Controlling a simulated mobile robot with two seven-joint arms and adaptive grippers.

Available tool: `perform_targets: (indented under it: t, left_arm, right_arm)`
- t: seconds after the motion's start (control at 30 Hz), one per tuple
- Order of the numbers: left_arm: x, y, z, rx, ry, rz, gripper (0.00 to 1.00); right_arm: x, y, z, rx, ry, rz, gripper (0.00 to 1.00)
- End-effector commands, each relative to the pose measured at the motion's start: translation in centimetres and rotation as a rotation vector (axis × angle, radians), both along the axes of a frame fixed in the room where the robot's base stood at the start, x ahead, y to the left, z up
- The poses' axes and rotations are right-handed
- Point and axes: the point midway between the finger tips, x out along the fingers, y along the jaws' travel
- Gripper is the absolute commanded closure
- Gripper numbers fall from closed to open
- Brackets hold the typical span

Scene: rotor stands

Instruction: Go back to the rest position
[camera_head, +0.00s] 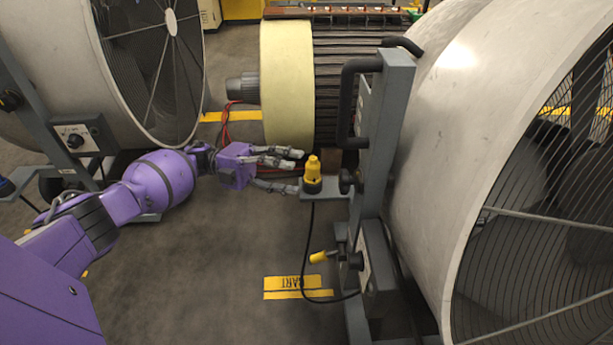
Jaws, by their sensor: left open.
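My left arm comes in from the left, purple with dark joints. My left gripper (297,170) points right, its fingers spread and nothing seen between them. Just right of its fingertips, a yellow plug-like piece (313,172) stands upright on a small grey bracket (320,192) on the side of the right-hand fan's frame. I cannot tell whether the fingertips touch it. A black cable hangs from it. My right gripper is out of view.
A big drum fan (465,110) on a grey frame (382,140) fills the right; another drum fan (75,65) stands at the left. A rotor (287,80) with a cream end band lies behind the gripper. Floor (200,270) is clear below.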

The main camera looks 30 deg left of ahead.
Motion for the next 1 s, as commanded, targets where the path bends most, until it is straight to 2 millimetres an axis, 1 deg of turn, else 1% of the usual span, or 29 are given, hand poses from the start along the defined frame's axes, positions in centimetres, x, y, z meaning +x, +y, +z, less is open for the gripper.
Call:
perform_targets:
  t: [0.03,0.17,0.67,0.73,0.77,0.83,0.87,0.9,0.97,1.0]
  left_arm:
    - [-0.1,0.4,0.0,0.000,0.000,0.001,0.49]
    - [-0.2,0.8,-0.1,-0.001,0.000,0.000,0.49]
    - [-0.2,0.8,-0.1,0.000,0.002,0.001,0.49]
    - [0.3,0.9,-0.2,0.006,0.007,0.022,0.49]
    - [0.8,1.0,-0.4,0.009,0.012,0.042,0.49]
    - [2.6,1.2,-0.5,0.020,0.023,0.113,0.49]
    - [3.6,1.1,-0.4,0.023,0.024,0.149,0.49]
    - [5.1,0.8,-0.1,0.025,0.026,0.202,0.49]
    - [7.5,-0.5,0.3,0.007,0.034,0.286,0.49]
    - [8.4,-1.5,-0.2,-0.012,0.059,0.344,0.49]
  right_arm:
    - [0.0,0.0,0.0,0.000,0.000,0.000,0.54]
    - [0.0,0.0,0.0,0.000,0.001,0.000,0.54]
    - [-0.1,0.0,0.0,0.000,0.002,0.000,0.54]
    - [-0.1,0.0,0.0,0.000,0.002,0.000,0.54]
    - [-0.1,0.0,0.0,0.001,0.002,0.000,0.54]
    - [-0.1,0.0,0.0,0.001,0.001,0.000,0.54]
    - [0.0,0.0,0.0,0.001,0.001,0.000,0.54]
    - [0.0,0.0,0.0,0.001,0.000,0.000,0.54]
    - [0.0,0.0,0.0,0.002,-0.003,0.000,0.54]
    - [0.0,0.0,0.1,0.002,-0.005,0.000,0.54]
